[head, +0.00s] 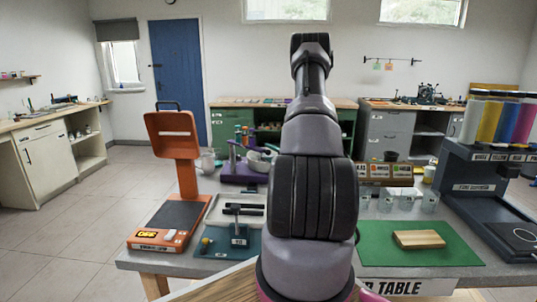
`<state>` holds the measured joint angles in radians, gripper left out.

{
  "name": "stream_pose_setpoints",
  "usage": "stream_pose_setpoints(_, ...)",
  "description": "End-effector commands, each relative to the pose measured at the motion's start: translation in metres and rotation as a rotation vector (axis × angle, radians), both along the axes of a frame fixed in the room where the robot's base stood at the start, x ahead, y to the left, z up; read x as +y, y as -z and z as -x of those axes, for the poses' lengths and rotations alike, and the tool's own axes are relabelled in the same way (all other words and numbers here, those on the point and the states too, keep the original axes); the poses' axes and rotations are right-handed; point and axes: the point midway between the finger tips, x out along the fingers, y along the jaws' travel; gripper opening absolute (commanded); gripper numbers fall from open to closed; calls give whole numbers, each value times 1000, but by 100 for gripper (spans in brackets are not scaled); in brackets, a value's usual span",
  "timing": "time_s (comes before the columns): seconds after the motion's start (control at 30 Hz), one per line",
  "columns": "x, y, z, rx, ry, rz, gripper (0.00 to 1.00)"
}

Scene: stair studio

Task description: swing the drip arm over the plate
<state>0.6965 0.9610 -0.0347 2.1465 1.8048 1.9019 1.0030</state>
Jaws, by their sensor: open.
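My own arm stands upright in the middle of the head view and hides part of the table behind it. My gripper does not show. No other clear plate shows.
A green mat (385,255) with a wooden block (418,239) lies at the right front. Several clear cups (407,200) stand behind it. A purple rack (240,172) is at the back.

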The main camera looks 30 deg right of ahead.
Motion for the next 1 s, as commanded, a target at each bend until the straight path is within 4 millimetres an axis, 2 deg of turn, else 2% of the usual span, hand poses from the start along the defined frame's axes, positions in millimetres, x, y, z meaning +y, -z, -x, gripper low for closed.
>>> stream_pose_setpoints(0.13, 1, 0, -9, 0, -1, 0, 61)
stream_pose_setpoints(0.4, 0, 0, -11, 0, 0, 0, 61)
stream_pose_setpoints(0.47, 0, 0, -11, 0, 0, 0, 42)
stream_pose_setpoints(0.5, 0, 0, -11, 0, 0, 0, 27)
stream_pose_setpoints(0.57, 0, 0, -11, 0, 0, 0, 4)
stream_pose_setpoints(0.6, 0, 0, -11, 0, 0, 0, 0)
stream_pose_setpoints(1.0, 0, 0, -10, 0, 0, 0, 0)
